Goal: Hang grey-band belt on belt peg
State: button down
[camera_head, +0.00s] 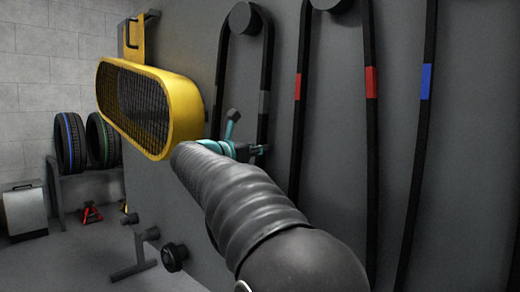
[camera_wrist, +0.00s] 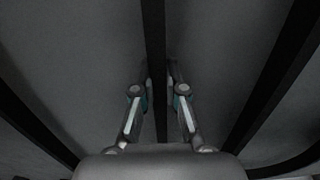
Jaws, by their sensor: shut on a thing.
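The grey-band belt (camera_head: 264,105) is a black loop with grey bands on its strands. In the head view its top loops around a round dark peg (camera_head: 243,18) on the grey wall panel; I cannot tell whether it rests fully on it. My gripper (camera_head: 258,149) is at the belt's right strand, below the grey band, and is shut on it. In the wrist view a dark strand (camera_wrist: 154,40) runs between the two fingers of my gripper (camera_wrist: 160,85). My arm hides the lower part of the belt in the head view.
A red-band belt (camera_head: 371,82) hangs from another peg (camera_head: 330,4) close on the right, with a blue-band belt (camera_head: 426,82) beyond. A yellow mesh guard (camera_head: 182,112) juts out left of my gripper. Tyres (camera_head: 70,143) stand on a rack at the far left.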

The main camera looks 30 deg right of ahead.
jog(key=shift+f, duration=0.25)
jog(key=c, duration=1.1)
grip_release()
jog(key=shift+c, duration=0.2)
jog(key=o, duration=0.4)
jog(key=shift+r, duration=0.1)
jog(key=shift+w+a, duration=0.1)
jog(key=shift+w, duration=0.1)
jog(key=shift+s+d, duration=0.2)
jog(key=shift+s, duration=0.25)
jog(key=shift+w+a, duration=0.25)
jog(key=shift+w, duration=0.4)
dwell(0.8)
dwell(0.4)
